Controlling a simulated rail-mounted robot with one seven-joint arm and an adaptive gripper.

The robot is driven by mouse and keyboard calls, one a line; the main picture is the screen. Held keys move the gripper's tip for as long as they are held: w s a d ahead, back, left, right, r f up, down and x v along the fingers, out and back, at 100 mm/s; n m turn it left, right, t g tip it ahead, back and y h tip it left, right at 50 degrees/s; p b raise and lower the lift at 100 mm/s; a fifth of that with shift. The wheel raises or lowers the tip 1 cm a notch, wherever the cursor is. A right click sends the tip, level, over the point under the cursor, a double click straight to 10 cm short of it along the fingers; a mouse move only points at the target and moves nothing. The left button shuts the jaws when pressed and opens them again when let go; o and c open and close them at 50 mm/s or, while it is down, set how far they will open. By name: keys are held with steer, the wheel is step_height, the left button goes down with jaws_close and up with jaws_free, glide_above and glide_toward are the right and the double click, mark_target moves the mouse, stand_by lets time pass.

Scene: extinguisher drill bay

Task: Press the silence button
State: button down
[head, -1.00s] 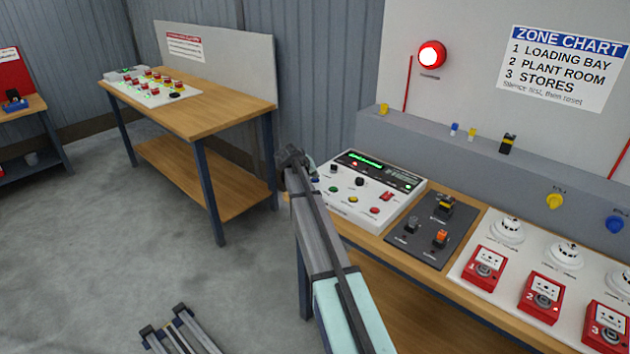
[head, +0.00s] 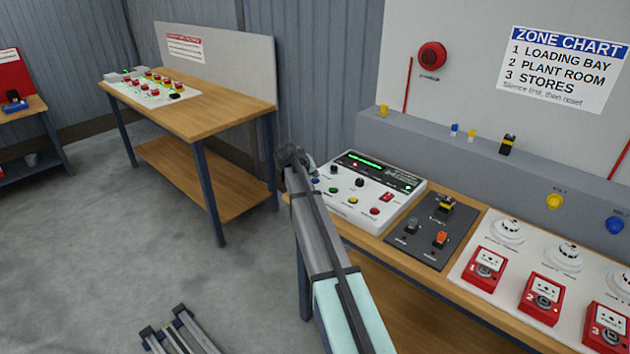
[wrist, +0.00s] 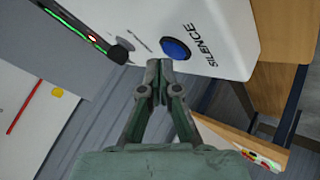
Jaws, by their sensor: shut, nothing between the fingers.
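The silence button is a round blue cap beside the word SILENCE in the wrist view (wrist: 176,48). In the head view a small part of the blue button (head: 315,181) shows at the left edge of the white control panel (head: 352,213), beside my arm. My gripper (wrist: 157,66) is shut and empty, its fingertips just below and left of the button in the wrist view. I cannot tell whether they touch it. In the head view my gripper (head: 303,160) is at the panel's left end, partly hidden by my arm.
A round red sounder (head: 432,55) on the wall is unlit. A dark switch plate (head: 425,252) and red call points (head: 484,268) lie right of the panel. Another wooden bench (head: 225,107) stands at the left.

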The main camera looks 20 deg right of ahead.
mark_target(314, 181)
steer(key=shift+r, duration=0.3)
steer(key=shift+r, duration=0.1)
steer(key=shift+r+p, duration=0.85)
steer(key=shift+r, duration=1.6)
